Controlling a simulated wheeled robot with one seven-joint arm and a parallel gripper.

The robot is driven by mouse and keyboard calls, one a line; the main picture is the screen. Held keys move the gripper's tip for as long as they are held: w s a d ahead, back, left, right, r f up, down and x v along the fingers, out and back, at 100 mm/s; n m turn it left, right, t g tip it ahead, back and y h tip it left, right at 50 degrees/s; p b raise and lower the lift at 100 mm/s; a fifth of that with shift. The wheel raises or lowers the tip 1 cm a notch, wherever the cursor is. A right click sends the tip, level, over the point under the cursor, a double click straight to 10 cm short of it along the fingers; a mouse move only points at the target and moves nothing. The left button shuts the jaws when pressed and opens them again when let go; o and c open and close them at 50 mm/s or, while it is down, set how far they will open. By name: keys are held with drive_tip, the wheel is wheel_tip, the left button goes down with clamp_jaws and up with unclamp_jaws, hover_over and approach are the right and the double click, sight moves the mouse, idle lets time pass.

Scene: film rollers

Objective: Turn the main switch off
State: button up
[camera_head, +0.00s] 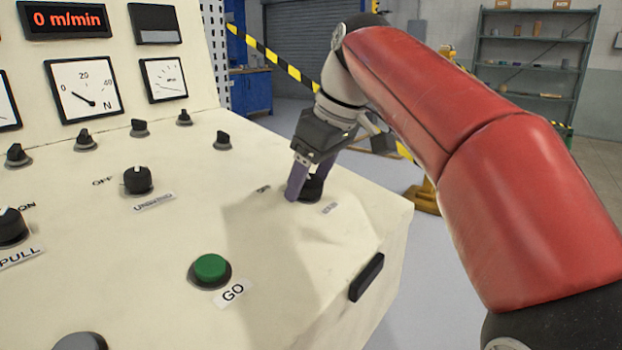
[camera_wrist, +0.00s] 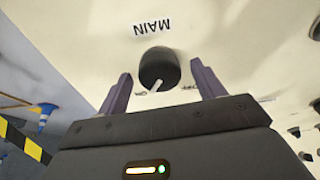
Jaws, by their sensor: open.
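The main switch is a black rotary knob (camera_wrist: 158,68) with a white pointer mark, seen in the wrist view below an upside-down "MAIN" label (camera_wrist: 153,27). In the head view the knob (camera_head: 312,187) is partly hidden by my gripper at the right side of the panel. My gripper (camera_head: 303,183) is open, with its two purple fingers on either side of the knob. In the wrist view the fingers (camera_wrist: 158,88) stand apart with gaps to the knob. Small markings beside the knob are too blurred to read.
The cream control panel (camera_head: 120,235) carries a green GO button (camera_head: 210,269), an unwind knob (camera_head: 138,180) and several small black knobs. A black handle (camera_head: 367,277) sits on its right edge. A yellow-black barrier (camera_head: 270,55) and shelves (camera_head: 530,60) stand behind.

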drive_tip(key=shift+c, duration=0.5)
drive_tip(key=c, duration=0.9)
drive_tip(key=shift+n, duration=0.3)
drive_tip(key=n+p, duration=0.1)
drive_tip(key=n, duration=0.1)
drive_tip(key=shift+r+n+g, duration=0.1)
drive_tip(key=shift+n+g, duration=0.2)
drive_tip(key=shift+n, duration=0.1)
drive_tip(key=n+p, duration=0.1)
drive_tip(key=n, duration=0.2)
drive_tip(key=shift+w+n+g, duration=0.1)
drive_tip(key=shift+n+g, duration=0.2)
drive_tip(key=n+p, duration=0.1)
drive_tip(key=n, duration=0.2)
drive_tip(key=shift+n+g+p, duration=0.3)
drive_tip(key=shift+n+p, duration=0.4)
drive_tip(key=shift+n, duration=1.5)
